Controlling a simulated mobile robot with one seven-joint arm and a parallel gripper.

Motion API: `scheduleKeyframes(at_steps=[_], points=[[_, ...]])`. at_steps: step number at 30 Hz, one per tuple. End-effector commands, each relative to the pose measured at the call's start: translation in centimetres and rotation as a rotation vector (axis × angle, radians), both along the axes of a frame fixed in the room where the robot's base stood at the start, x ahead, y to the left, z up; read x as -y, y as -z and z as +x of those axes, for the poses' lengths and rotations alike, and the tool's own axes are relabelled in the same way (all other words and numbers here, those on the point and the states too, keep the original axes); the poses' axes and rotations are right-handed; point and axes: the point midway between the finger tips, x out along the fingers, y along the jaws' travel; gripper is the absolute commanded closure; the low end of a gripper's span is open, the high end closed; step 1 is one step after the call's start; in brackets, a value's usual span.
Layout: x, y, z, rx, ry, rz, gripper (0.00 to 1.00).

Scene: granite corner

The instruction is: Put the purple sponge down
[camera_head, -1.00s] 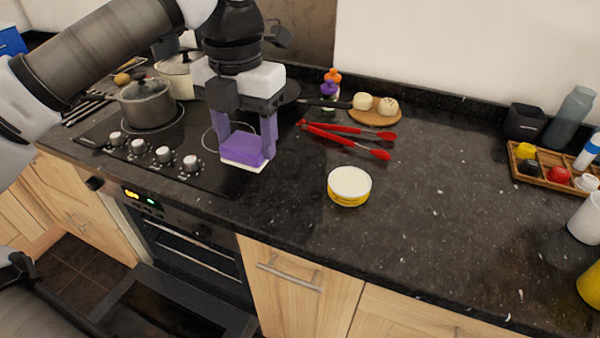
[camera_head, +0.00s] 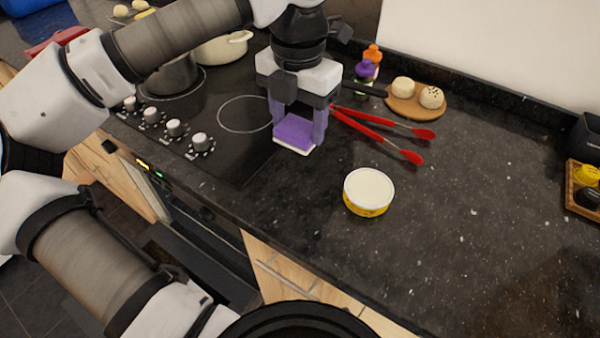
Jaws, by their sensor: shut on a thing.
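The purple sponge (camera_head: 294,133) has a white underside and sits between the two purple-grey fingers of my gripper (camera_head: 298,128). My gripper points down and is shut on it. The sponge shows near the right edge of the black cooktop, left of the yellow tub. I cannot tell whether its underside touches the surface or hangs just above it.
A yellow tub (camera_head: 369,192) with a pale lid stands on the dark granite counter (camera_head: 460,225). Red tongs (camera_head: 385,130) lie behind it. A wooden board (camera_head: 415,102) holds two round pale items. The cooktop (camera_head: 225,160) carries pots. The counter's right side is mostly clear.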

Motion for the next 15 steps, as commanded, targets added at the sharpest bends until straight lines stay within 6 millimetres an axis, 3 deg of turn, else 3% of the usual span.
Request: scheduleKeyframes(at_steps=[9,15], points=[[0.1,7.9,-0.1,-0.003,0.002,-0.001,0.63],[0.0,10.1,0.0,-0.001,0.0,-0.001,0.63]])
